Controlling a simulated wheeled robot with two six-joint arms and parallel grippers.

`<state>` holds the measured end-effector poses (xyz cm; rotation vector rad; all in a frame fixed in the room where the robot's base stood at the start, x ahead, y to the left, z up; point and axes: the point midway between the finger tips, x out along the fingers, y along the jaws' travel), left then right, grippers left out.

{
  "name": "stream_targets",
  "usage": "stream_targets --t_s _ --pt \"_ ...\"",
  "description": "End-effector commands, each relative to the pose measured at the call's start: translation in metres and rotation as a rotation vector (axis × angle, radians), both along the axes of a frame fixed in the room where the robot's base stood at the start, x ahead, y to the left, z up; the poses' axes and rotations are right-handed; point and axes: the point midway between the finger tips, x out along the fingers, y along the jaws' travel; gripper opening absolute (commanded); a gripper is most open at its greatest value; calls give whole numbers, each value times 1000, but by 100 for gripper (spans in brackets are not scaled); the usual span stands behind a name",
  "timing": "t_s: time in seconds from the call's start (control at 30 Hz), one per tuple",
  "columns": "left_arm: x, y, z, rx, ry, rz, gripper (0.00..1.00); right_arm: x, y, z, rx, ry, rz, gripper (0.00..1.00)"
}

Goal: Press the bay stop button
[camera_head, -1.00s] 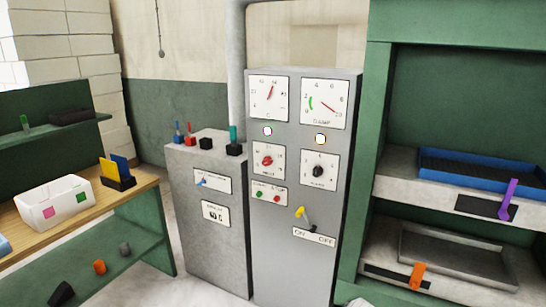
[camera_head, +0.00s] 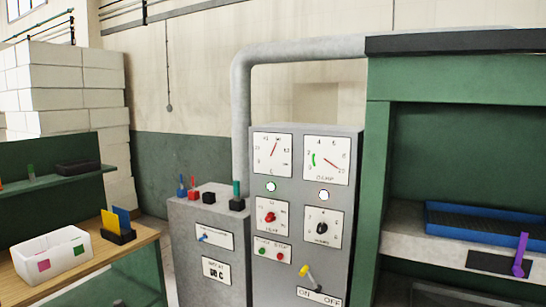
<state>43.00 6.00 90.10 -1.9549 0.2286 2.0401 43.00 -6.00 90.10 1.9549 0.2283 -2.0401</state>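A grey control cabinet (camera_head: 340,220) stands in the middle of the head view. Low on its front is a small white plate with two round buttons side by side: a green button (camera_head: 262,251) on the left and a red button (camera_head: 280,256) on the right. The lettering above them is small; it looks like START and STOP. Nothing covers or touches either button. Neither of my grippers is in view.
Above the buttons are a red knob (camera_head: 270,217), a black knob (camera_head: 322,228) and two gauges. A lower grey box (camera_head: 183,248) stands left, a green press bay (camera_head: 373,180) right, a wooden bench (camera_head: 112,250) far left.

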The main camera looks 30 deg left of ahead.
Motion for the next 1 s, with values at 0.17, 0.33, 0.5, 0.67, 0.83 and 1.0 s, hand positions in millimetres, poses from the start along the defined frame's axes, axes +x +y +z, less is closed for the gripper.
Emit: stream_targets --t_s 0.17,0.33,0.5,0.67,0.83,1.0 --pt "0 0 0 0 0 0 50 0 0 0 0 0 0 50" --pt "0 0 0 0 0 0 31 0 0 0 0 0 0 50" --pt "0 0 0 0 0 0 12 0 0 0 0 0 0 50" --pt "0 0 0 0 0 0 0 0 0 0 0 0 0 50" --pt "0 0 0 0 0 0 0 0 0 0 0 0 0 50" --pt "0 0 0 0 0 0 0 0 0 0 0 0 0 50"
